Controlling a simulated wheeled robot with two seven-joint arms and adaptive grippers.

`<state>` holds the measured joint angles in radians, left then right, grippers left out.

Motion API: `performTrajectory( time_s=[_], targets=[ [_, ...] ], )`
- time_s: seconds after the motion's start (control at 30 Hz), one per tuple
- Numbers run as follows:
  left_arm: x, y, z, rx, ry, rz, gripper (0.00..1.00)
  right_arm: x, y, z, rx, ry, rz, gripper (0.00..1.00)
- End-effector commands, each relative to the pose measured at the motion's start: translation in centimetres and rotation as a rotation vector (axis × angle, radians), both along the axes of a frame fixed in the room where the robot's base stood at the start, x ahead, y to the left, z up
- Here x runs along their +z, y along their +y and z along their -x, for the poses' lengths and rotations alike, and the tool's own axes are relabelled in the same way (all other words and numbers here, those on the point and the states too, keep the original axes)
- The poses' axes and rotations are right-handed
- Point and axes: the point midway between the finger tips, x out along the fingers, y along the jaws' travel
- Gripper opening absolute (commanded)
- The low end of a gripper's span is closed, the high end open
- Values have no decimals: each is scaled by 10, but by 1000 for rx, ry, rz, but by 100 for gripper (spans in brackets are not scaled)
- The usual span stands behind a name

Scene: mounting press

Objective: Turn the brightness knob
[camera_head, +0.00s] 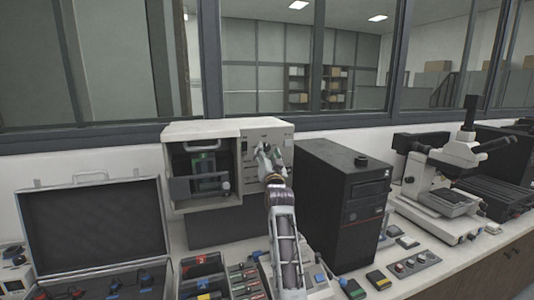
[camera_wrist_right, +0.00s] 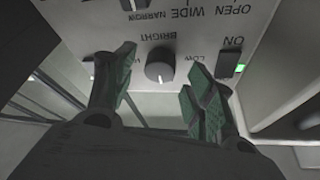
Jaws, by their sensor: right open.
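I cannot tell how far the tips are from the panel. In the head view my right gripper (camera_head: 268,160) is at the front panel of the beige instrument (camera_head: 205,130) and hides the knob. My left gripper is not in view.
A switch (camera_wrist_right: 229,63) marked ON, with a green light beside it, is near the right finger. Another knob (camera_wrist_right: 133,4) is above. A black tower case (camera_head: 345,205) stands close right of my arm; an open case (camera_head: 92,225) is at left, a microscope (camera_head: 455,165) at right.

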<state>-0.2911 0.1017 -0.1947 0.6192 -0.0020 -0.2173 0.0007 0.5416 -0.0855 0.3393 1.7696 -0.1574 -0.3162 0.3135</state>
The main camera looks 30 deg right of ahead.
Motion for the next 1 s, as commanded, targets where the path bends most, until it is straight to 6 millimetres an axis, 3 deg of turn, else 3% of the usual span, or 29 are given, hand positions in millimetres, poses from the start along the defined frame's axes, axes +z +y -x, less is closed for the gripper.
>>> performTrajectory(
  time_s=[0.6,1.0],
  targets=[
    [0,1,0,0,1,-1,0,-19,20,46,1,-2,0,55],
    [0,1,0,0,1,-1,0,-21,22,52,0,-1,-1,55]
  ],
)
